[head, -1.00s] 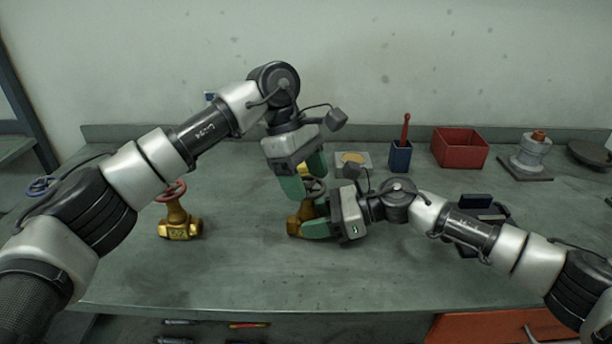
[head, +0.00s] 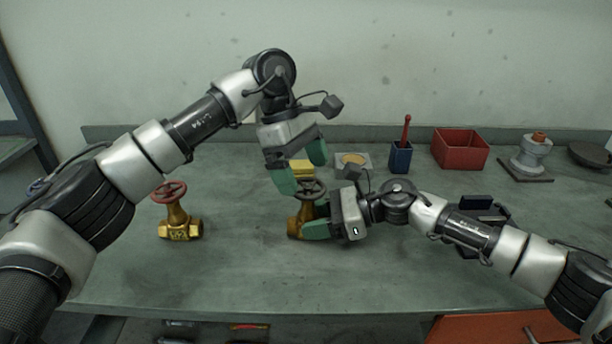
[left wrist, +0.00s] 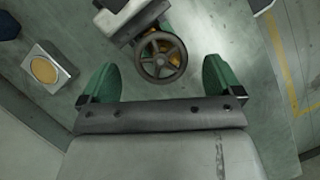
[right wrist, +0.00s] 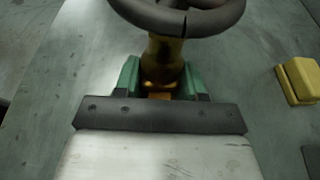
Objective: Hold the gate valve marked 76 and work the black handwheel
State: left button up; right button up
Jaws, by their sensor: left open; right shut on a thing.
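The brass gate valve (head: 297,222) with the black handwheel (head: 311,189) stands upright on the bench; I cannot read its marking. My right gripper (head: 312,222) is shut on the valve's body, below the wheel; in the right wrist view its green fingers (right wrist: 160,80) sit on either side of the brass body. My left gripper (head: 302,168) is open and empty above the black handwheel, pointing down. In the left wrist view the black handwheel (left wrist: 160,57) lies between and beyond the open green fingers (left wrist: 160,80), apart from them.
Another brass valve (head: 180,230) with a red handwheel (head: 169,191) stands to the left. A yellow block (head: 301,166) lies behind my left gripper. Further back are a plate with a tan disc (head: 353,160), a blue holder (head: 400,156) and a red bin (head: 460,149). The front middle bench is clear.

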pick_arm(q)
jog(key=v, duration=1)
pick_arm(e)
jog(key=o, duration=0.8)
